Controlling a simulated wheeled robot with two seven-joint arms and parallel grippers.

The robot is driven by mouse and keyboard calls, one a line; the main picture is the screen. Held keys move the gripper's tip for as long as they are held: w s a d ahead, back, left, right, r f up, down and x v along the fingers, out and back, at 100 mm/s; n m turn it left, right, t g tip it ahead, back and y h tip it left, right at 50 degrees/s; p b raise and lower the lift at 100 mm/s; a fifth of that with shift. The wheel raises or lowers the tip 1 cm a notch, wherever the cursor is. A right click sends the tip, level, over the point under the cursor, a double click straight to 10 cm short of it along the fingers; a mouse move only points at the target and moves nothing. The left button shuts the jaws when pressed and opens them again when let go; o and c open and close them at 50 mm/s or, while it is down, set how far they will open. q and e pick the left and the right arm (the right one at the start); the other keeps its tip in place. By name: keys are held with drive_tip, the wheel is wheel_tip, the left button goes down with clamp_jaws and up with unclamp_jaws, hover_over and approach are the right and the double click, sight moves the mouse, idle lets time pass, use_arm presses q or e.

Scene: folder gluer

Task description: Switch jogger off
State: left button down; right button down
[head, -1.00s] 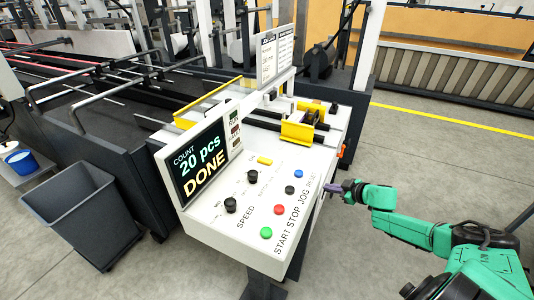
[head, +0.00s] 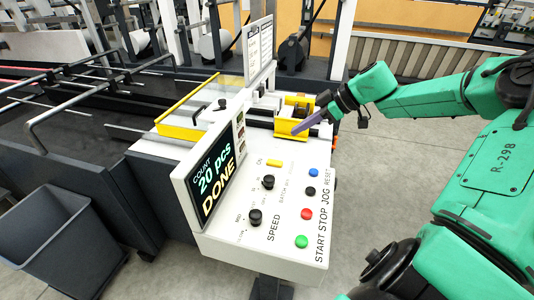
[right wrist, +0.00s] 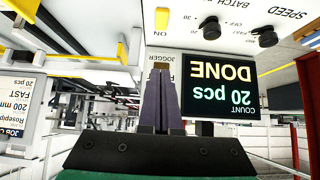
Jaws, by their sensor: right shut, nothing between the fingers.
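The control panel (head: 230,240) of the folder gluer carries a yellow switch (head: 274,163) near its upper edge, with small lettering around it. In the right wrist view the yellow switch (right wrist: 162,19) appears beyond the fingertips, close to a label reading JOGGER. Which way the switch is set cannot be told. My right gripper (head: 297,129) is shut and empty, its purple fingers pointing down-left above the panel's far side, apart from the switch. In the right wrist view its fingers (right wrist: 160,75) point towards the panel. My left gripper is not in view.
A display (head: 215,178) reading 20 pcs DONE stands at the panel's left. Black knobs (head: 255,216) and blue, black, red and green buttons (head: 306,213) share the panel. A yellow bracket (head: 291,123) sits behind it. A grey bin (head: 60,240) stands at lower left.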

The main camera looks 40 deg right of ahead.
drive_tip(key=p, duration=0.1)
hover_over(274, 162)
drive_tip(key=s, duration=0.1)
drive_tip(key=f, duration=0.4)
drive_tip(key=d+f, duration=0.1)
drive_tip(key=f, duration=0.1)
drive_tip(key=shift+f, duration=0.15)
drive_tip(key=f, duration=0.2)
drive_tip(key=w+f, duration=0.1)
drive_tip(key=f, duration=0.1)
drive_tip(key=shift+a+p, duration=0.3)
drive_tip(key=shift+a, duration=0.1)
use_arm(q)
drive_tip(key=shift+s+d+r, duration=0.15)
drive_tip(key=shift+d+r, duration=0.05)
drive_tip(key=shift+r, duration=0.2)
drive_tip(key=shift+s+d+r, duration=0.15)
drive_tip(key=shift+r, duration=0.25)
use_arm(e)
drive_tip(key=shift+d+f, duration=0.1)
drive_tip(key=shift+f, duration=0.3)
